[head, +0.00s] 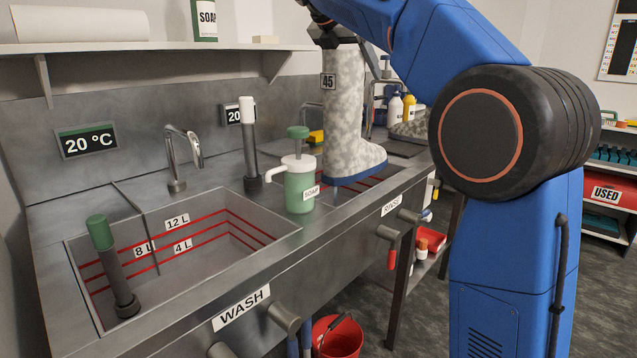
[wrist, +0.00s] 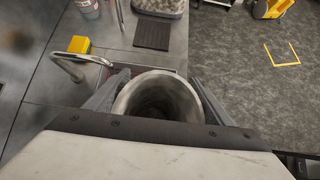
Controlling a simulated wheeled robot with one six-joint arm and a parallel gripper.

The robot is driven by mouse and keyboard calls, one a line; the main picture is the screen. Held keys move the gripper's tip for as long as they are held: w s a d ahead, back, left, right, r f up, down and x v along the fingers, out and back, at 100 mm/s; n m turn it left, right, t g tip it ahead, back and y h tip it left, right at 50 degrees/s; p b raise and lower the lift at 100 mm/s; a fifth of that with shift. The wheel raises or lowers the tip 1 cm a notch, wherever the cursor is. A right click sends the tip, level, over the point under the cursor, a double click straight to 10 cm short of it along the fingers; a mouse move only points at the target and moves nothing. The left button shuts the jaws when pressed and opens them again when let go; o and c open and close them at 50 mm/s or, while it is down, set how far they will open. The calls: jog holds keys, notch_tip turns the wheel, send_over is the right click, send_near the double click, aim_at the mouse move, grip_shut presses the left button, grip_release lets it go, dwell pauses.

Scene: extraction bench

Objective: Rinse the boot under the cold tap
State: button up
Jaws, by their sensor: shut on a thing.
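The boot (head: 345,105) is tall and mottled grey-white, with a blue sole and a "45" tag. It hangs upright, toe to the right, over the rinse basin (head: 372,186). My gripper (head: 333,38) is shut on its upper shaft. In the wrist view, the fingers of my gripper (wrist: 157,85) stand on either side of the boot's round open top (wrist: 125,98). A curved metal tap (wrist: 80,62) is left of the boot there. In the head view the boot hides much of the rinse basin and its tap. No running water shows.
The wash basin (head: 190,262), with red level lines, lies left. A soap pump (head: 299,188) stands close left of the boot on the bench. A yellow block (wrist: 80,44) lies behind the tap.

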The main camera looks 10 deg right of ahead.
jog(key=shift+r, duration=4.4)
